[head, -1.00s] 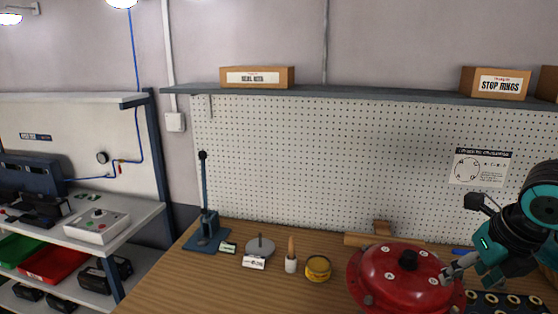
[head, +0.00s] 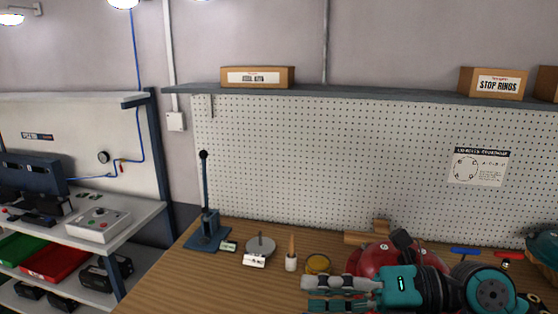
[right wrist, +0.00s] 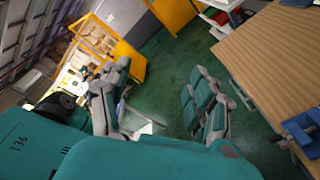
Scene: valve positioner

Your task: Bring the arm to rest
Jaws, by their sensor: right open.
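My right gripper (head: 314,293) is open and empty. It reaches in from the right and points left, in front of the red round housing (head: 372,259). My right wrist and forearm hide much of the housing. In the right wrist view the two fingers of the gripper (right wrist: 160,75) stand apart with only green floor between them. My left gripper is not in view.
The wooden bench (head: 190,285) is bare at its front left. A blue lever press (head: 207,232), a grey disc (head: 260,245), a brush in a white holder (head: 291,256) and a yellow tin (head: 317,264) stand along it. A pegboard (head: 330,160) closes the back.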

